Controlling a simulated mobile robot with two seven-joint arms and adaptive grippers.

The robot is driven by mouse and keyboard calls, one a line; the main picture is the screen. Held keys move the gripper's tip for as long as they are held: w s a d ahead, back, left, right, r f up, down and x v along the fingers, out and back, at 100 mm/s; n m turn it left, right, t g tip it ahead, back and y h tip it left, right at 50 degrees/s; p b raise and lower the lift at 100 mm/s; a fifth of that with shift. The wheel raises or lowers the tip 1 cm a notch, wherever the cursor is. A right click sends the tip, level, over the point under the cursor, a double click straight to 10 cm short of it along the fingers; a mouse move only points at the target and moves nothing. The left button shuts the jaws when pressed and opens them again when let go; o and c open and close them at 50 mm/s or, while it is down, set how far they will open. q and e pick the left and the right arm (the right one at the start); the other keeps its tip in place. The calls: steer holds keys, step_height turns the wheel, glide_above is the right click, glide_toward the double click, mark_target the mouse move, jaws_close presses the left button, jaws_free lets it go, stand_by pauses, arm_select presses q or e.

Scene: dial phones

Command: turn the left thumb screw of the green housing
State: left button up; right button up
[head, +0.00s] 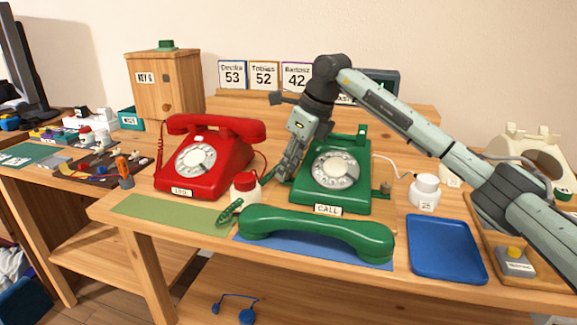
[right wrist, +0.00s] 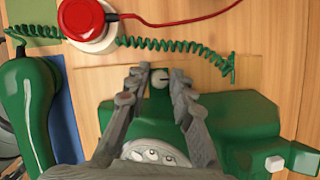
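The green housing (head: 345,170) is a dial phone body with a CALL label, standing mid-table. In the right wrist view, the green housing (right wrist: 245,125) fills the lower right. Its left thumb screw (right wrist: 160,78) is a small pale round knob with a dark slot. My right gripper (head: 284,172) reaches down at the housing's left side. In the right wrist view, the right gripper's fingertips (right wrist: 160,72) lie on either side of the thumb screw, very close to it; contact is not clear. In the head view the gripper hides this screw. My left gripper is not in view.
The green handset (head: 315,232) lies on a blue mat in front of the housing. A red-lidded jar (head: 245,187) and green coiled cord stand close left of the gripper. A red phone (head: 205,160) is further left. A white jar (head: 424,190) and blue tray (head: 445,248) are right.

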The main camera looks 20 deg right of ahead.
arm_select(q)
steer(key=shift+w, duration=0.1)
arm_select(e)
jaws_close()
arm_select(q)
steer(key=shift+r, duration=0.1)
arm_select(e)
steer(key=shift+m, duration=0.3)
steer(key=m+h, duration=0.1)
steer(key=m, duration=0.3)
steer(key=shift+a+m+t+h, duration=0.1)
steer(key=shift+m+t+h, duration=0.2)
steer(key=shift+t+h, duration=0.1)
steer(key=m+h, duration=0.1)
steer(key=m, duration=0.1)
steer(key=shift+m+b, duration=0.3)
steer(key=shift+b, duration=0.05)
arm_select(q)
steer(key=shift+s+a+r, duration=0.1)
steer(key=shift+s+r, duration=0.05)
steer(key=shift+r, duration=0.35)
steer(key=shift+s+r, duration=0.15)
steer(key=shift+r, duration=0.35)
arm_select(e)
steer(key=shift+m+h, duration=0.4)
steer(key=shift+m, duration=0.3)
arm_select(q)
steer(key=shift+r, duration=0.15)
